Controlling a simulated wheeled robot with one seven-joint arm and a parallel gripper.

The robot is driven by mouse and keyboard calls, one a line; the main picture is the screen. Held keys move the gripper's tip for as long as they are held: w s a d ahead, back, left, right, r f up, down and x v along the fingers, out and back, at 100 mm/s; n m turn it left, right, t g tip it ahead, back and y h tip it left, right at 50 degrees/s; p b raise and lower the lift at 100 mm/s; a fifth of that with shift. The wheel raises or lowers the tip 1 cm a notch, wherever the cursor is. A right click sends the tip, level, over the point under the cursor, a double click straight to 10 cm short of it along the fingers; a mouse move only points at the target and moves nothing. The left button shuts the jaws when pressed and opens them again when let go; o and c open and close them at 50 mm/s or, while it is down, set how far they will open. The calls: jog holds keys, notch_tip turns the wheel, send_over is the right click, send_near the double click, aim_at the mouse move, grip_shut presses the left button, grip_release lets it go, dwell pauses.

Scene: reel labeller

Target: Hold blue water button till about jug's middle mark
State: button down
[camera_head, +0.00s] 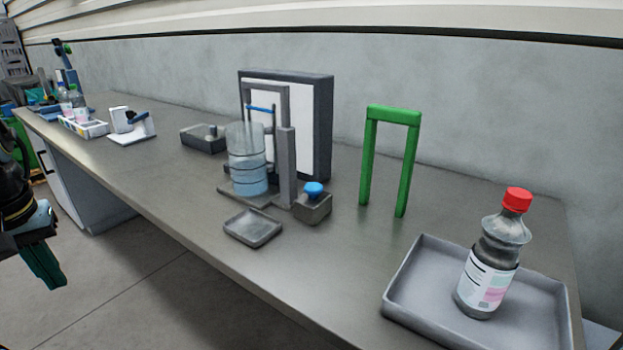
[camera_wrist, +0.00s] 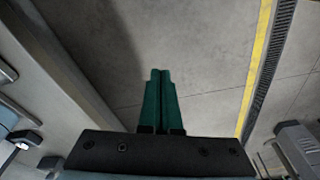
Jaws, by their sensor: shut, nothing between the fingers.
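The blue water button (camera_head: 314,188) is a rounded cap on a small grey box (camera_head: 312,209) on the bench. The clear jug (camera_head: 247,172) stands upright just left of it, under a grey stand, with dark rings around its wall. Bluish water shows in its lower part; I cannot tell exactly how its surface sits against the middle mark. My gripper (camera_head: 44,266) is at the far left in the head view, off the bench's front edge and far from the button. In the wrist view its green fingers (camera_wrist: 159,75) are together and empty, above bare floor.
A small grey tray (camera_head: 253,226) lies in front of the jug. A green arch (camera_head: 394,116) stands right of the button. A large grey tray (camera_head: 408,293) holds a red-capped bottle (camera_head: 488,272). A dark grey box (camera_head: 203,139) and white holder (camera_head: 130,132) stand left.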

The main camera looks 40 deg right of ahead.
jog(key=w+d+r+m+t+h+p, duration=0.1)
jog(key=w+d+r+m+h+p, duration=0.2)
jog(key=d, duration=0.8)
jog(key=w+d+r+m+t+h+p, duration=0.1)
jog(key=d+r+m+p, duration=0.3)
jog(key=d, duration=0.8)
jog(key=s+d+r+m+h, duration=0.2)
jog(key=s+d+r+m, duration=0.1)
jog(key=d, duration=0.6)
jog(key=s+d+r+m+g+h, duration=0.1)
jog(key=s+d+r+m+h, duration=0.1)
jog(key=s+d, duration=0.4)
jog(key=d+r+m+p, duration=0.1)
jog(key=d, duration=0.2)
jog(key=shift+m+h, duration=0.3)
jog(key=shift+m, duration=0.1)
jog(key=shift+s, duration=0.1)
